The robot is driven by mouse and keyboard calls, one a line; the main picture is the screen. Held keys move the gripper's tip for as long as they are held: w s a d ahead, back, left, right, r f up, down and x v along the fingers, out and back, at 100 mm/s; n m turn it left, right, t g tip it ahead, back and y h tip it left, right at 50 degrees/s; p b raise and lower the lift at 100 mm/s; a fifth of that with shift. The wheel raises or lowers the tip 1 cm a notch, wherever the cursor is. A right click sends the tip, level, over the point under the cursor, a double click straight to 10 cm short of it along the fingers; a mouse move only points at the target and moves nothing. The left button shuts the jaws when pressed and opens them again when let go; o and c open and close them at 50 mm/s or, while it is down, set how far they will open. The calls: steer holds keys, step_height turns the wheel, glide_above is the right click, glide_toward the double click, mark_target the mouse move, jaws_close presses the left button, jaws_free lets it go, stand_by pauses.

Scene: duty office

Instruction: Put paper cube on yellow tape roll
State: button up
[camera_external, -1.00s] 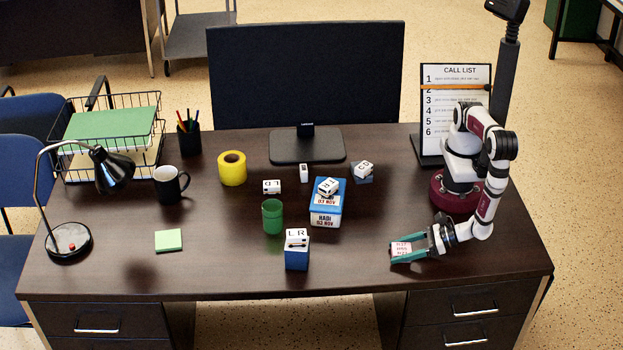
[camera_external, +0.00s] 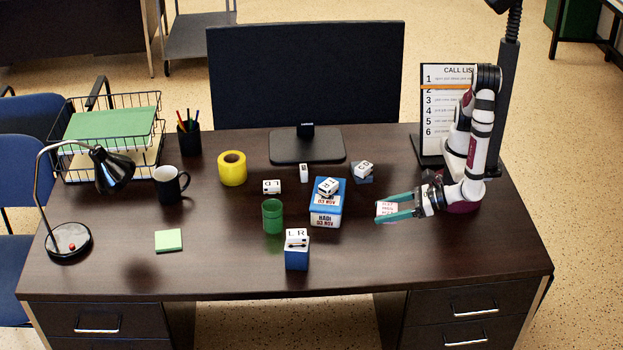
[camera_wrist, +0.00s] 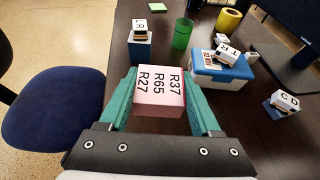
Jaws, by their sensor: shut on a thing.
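In the wrist view the fingers (camera_wrist: 160,100) lie on both sides of the cube. The yellow tape roll (camera_external: 232,168) stands on the desk, left of the monitor foot and well to the left of my gripper. It also shows at the top of the wrist view (camera_wrist: 228,20). Its top looks free.
Between gripper and roll stand a blue-white box (camera_external: 325,217) with a small printed block (camera_external: 327,187) on it, a green cup (camera_external: 272,217) and other small blocks. A blue box (camera_external: 297,258) with a white block stands in front. The monitor (camera_external: 305,75) rises behind.

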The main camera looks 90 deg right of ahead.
steer(key=w+d+r+m+h, duration=0.1)
steer(key=w+d+r, duration=0.7)
steer(key=d+r, duration=0.25)
steer(key=w+d+r+m+h, duration=0.1)
steer(key=w+d+r, duration=0.75)
steer(key=r, duration=0.35)
steer(key=m+g+h, duration=0.4)
steer(key=m+h, duration=0.1)
glide_above(239, 157)
step_height(239, 157, down, 18)
step_height(239, 157, down, 10)
steer(key=shift+a+f, duration=0.1)
steer(key=shift+f, duration=0.1)
steer(key=shift+f, duration=0.1)
